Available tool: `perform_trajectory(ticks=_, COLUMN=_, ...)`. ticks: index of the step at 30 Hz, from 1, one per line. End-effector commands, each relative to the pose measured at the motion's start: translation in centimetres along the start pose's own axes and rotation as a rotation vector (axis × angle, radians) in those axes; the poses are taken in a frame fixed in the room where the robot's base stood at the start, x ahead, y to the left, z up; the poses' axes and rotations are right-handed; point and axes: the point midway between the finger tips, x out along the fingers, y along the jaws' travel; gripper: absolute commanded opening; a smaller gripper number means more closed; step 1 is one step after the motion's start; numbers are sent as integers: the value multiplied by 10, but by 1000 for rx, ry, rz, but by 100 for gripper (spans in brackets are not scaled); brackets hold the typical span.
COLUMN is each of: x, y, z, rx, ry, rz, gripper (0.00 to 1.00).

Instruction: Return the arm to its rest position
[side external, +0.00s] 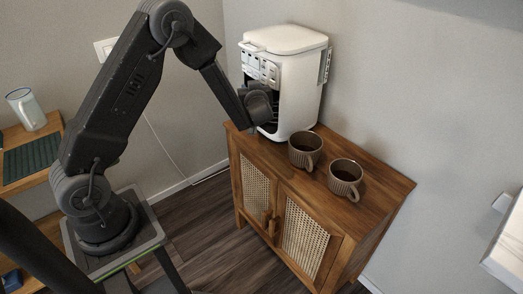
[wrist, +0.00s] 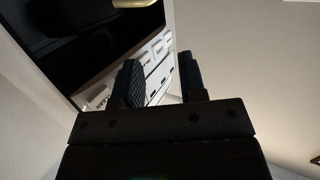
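My gripper (wrist: 161,78) shows in the wrist view with its two dark fingers apart and nothing held between them. The buttoned front of the white coffee machine (wrist: 154,58) shows beyond the fingers. In the side external view my arm reaches across to the front of the coffee machine (side external: 300,85), with my wrist before its dark opening. The fingers cannot be made out there. The wooden cane cabinet (side external: 368,205) carries the machine at its back left.
Two brown ribbed mugs, one near the machine (side external: 305,150) and one farther right (side external: 345,178), stand upright on the cabinet. The cabinet's right end is clear. A glass (side external: 26,108) stands on a wooden shelf at left. A white object (side external: 508,245) juts in at right.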

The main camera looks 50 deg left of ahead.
Motion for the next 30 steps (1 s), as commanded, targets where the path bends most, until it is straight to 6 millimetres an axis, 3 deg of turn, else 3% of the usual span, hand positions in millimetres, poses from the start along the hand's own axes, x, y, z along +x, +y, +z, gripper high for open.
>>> perform_trajectory(ticks=1, x=0, y=-3, z=-22, rx=-7, ry=-20, rz=24, gripper=38)
perform_trajectory(ticks=5, x=-11, y=-1, z=-62, rx=-7, ry=-84, rz=132, gripper=38)
perform_trajectory(ticks=8, x=-37, y=12, z=-87, rx=-17, ry=-147, rz=277, gripper=38)
perform_trajectory(ticks=13, x=-117, y=33, z=-118, rx=-1, ry=-299, rz=587, gripper=38)
perform_trajectory(ticks=17, x=-186, y=25, z=-129, rx=78, ry=-425, rz=785, gripper=38)
perform_trajectory(ticks=20, x=-237, y=4, z=-130, rx=174, ry=-520, rz=895, gripper=38)
perform_trajectory(ticks=24, x=-295, y=-44, z=-120, rx=346, ry=-645, rz=974, gripper=38)
perform_trajectory(ticks=30, x=-340, y=-120, z=-98, rx=567, ry=-773, rz=948, gripper=38)
